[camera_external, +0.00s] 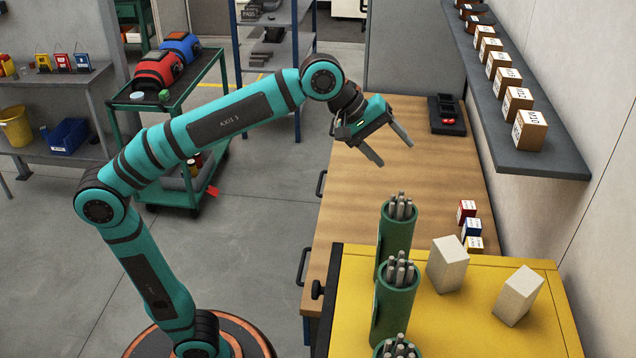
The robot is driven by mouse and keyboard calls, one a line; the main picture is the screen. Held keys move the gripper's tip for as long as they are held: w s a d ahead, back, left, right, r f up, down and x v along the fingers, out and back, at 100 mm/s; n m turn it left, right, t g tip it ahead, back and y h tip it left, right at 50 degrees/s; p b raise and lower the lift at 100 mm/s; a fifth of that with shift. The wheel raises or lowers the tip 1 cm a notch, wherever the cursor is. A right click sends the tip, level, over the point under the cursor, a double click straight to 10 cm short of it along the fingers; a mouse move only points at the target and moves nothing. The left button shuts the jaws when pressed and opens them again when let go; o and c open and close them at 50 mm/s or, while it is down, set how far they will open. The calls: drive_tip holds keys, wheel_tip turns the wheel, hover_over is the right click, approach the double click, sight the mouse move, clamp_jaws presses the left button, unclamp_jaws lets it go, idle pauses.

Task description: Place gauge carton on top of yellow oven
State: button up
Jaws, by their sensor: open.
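The yellow oven (475,312) is at the bottom right, its flat top facing up. Two plain off-white blocks (448,264) stand on its top. My gripper (395,153) is open and empty above the wooden bench, its fingers pointing down and right. It is well apart from the oven, on the far side of it. No carton is legibly marked as the gauge carton. Small red, blue and yellow boxes (471,228) stand on the bench just beyond the oven. I cannot tell whether one of them is the gauge carton.
Green canisters of grey rods (395,300) stand along the oven's left side. A wall shelf (545,163) on the right carries a row of brown labelled cartons (529,130). A black tray (447,115) lies at the bench's far end. The middle of the wooden bench (385,195) is clear.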

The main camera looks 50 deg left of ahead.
drive_tip(key=s+a+f+m+t+y, duration=0.2)
drive_tip(key=a+f, duration=0.4)
drive_tip(key=a, duration=0.3)
drive_tip(key=s+a+f+m+t+y, duration=0.2)
drive_tip(key=s+a+f+m+t, duration=0.2)
drive_tip(key=a, duration=0.6)
drive_tip(key=s+a+f+m+t+y, duration=0.2)
drive_tip(key=s+a+f+t, duration=0.3)
drive_tip(key=a+f, duration=0.5)
drive_tip(key=shift+s+m, duration=0.6)
drive_tip(key=shift+s, duration=0.25)
